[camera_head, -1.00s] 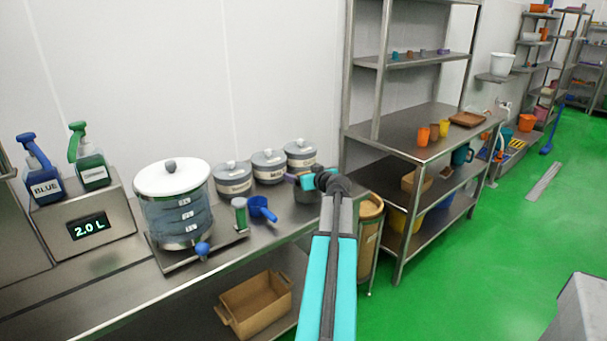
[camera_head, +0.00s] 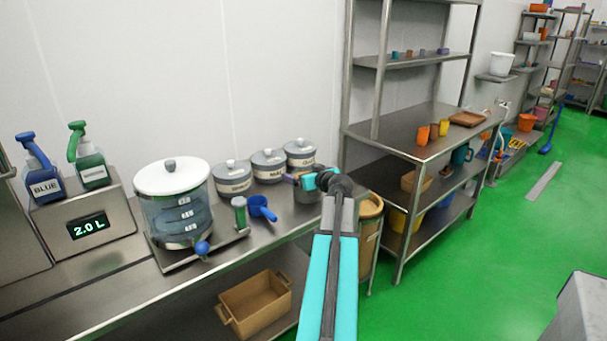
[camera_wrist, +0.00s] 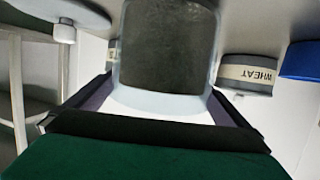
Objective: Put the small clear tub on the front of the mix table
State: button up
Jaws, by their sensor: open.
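The small clear tub (camera_wrist: 168,45) fills the upper middle of the wrist view, with a dark grey inside and a pale clear rim. In the head view the tub (camera_head: 307,194) stands on the steel table (camera_head: 125,285), partly hidden by my gripper (camera_head: 296,180). In the wrist view my gripper (camera_wrist: 165,103) is open, with one dark finger on each side of the tub. I cannot tell whether the fingers touch it. I cannot tell for sure which surface is the mix table.
Lidded canisters (camera_head: 268,166) stand close behind the tub. A steel shelf rack (camera_head: 400,150) is at the right. The table's front strip is mostly bare.

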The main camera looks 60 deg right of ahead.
jog(key=b+v, duration=0.1)
jog(key=v, duration=1)
dwell(0.8)
